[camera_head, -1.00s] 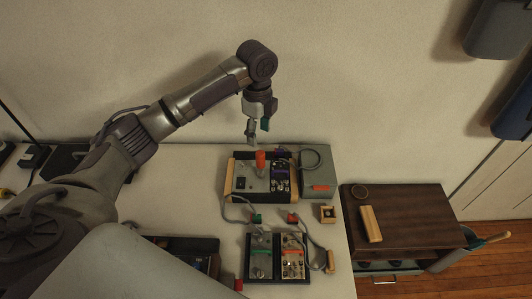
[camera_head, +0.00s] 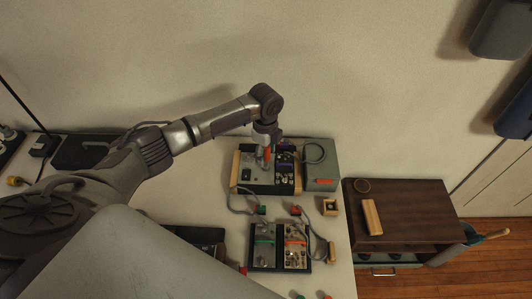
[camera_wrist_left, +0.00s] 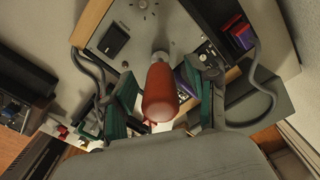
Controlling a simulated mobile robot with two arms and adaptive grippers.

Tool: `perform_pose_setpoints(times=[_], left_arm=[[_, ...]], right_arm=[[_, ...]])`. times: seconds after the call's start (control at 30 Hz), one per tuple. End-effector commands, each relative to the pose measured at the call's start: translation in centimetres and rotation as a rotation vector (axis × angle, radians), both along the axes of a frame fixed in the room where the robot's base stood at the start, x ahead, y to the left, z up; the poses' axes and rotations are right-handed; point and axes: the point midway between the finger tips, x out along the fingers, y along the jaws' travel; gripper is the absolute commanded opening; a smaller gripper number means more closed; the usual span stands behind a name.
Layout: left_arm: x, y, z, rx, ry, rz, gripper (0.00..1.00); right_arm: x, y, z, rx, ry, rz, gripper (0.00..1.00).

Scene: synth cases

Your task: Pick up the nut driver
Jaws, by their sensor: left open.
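The nut driver has a red-orange handle and stands on the panel of a wood-sided synth case (camera_head: 235,170). In the head view only part of the nut driver (camera_head: 267,153) shows beside my gripper. In the left wrist view its handle (camera_wrist_left: 160,92) points toward the camera, with a pale shaft end at the panel. My left gripper (camera_head: 265,157) is over the case, pointing down. Its green-padded fingers (camera_wrist_left: 160,104) are open, one on each side of the handle, with visible gaps. My right gripper is not in view.
A grey box (camera_head: 321,172) with a coiled cable adjoins the case. Two small modules (camera_head: 279,246) with cables lie in front on the white table. A brown cabinet (camera_head: 410,205) stands beyond the table's right edge.

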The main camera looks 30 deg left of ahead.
Motion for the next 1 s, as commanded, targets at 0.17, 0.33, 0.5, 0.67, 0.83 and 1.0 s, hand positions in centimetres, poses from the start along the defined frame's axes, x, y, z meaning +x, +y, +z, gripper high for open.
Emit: perform_pose_setpoints(times=[0.17, 0.33, 0.5, 0.67, 0.83, 1.0], left_arm=[[0.0, 0.0, 0.0, 0.0, 0.0, 0.0, 0.55], [0.0, 0.0, 0.0, -0.001, -0.001, 0.0, 0.27], [0.0, 0.0, 0.1, -0.001, -0.001, 0.0, 0.01], [0.0, 0.0, 0.1, -0.001, -0.001, 0.0, 0.01], [0.1, 0.0, 0.5, -0.001, -0.003, 0.0, 0.01], [0.2, 0.0, 2.3, -0.002, -0.007, 0.0, 0.01]], right_arm=[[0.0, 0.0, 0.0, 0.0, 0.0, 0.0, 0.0], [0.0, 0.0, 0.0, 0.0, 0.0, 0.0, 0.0], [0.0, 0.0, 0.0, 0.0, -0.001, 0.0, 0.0], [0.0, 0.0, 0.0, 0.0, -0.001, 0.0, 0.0], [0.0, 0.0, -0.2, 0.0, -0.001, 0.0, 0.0], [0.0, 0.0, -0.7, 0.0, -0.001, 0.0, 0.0]])
